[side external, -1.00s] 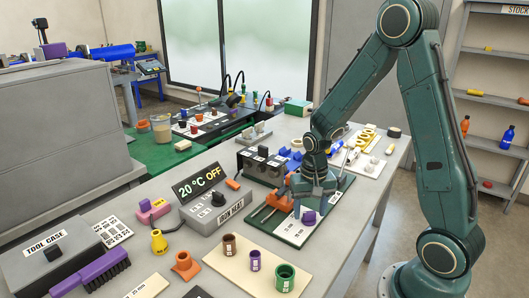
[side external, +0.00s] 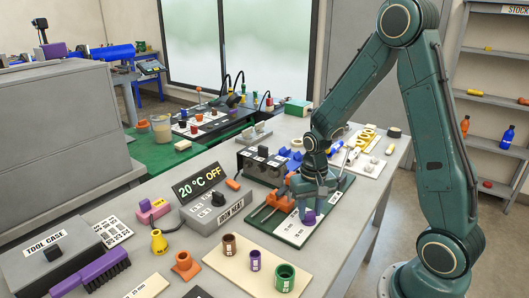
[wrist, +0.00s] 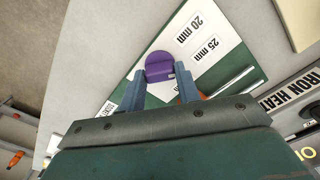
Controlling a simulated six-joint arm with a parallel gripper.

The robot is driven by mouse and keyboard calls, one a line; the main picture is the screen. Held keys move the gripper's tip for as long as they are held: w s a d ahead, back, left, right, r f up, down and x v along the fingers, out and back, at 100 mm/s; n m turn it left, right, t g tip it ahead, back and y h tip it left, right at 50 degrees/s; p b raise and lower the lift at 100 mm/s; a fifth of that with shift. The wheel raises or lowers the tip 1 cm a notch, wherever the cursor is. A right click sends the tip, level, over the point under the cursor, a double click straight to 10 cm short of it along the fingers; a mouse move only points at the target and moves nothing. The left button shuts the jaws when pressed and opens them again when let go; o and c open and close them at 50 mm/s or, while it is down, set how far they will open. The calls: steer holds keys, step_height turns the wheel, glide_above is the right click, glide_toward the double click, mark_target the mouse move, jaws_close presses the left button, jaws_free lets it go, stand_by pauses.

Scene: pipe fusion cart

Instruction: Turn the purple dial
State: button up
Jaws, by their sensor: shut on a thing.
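The purple dial (side external: 309,217) is a short round knob on a white label plate marked 20 mm and 25 mm. It also shows in the wrist view (wrist: 159,64), at the far end of the two blue-grey fingers. My gripper (side external: 308,211) points down over the dial from above. In the wrist view my gripper (wrist: 161,76) has one finger on each side of the dial and is shut on it. The fingers hide parts of the dial's sides in the side view.
An orange clamp (side external: 282,200) stands close left of my gripper on the green base. The heater box with its 20 °C OFF display (side external: 199,182) is further left. A pale board (side external: 242,270) with pipe fittings lies in front. The table right of the dial is clear.

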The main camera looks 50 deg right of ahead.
mark_target(310, 212)
steer(key=n, duration=0.4)
steer(key=shift+n, duration=1.7)
steer(key=o, duration=1)
steer(key=shift+r, duration=0.1)
step_height(310, 212, up, 14)
steer(key=shift+f, duration=0.15)
steer(key=shift+a, duration=0.1)
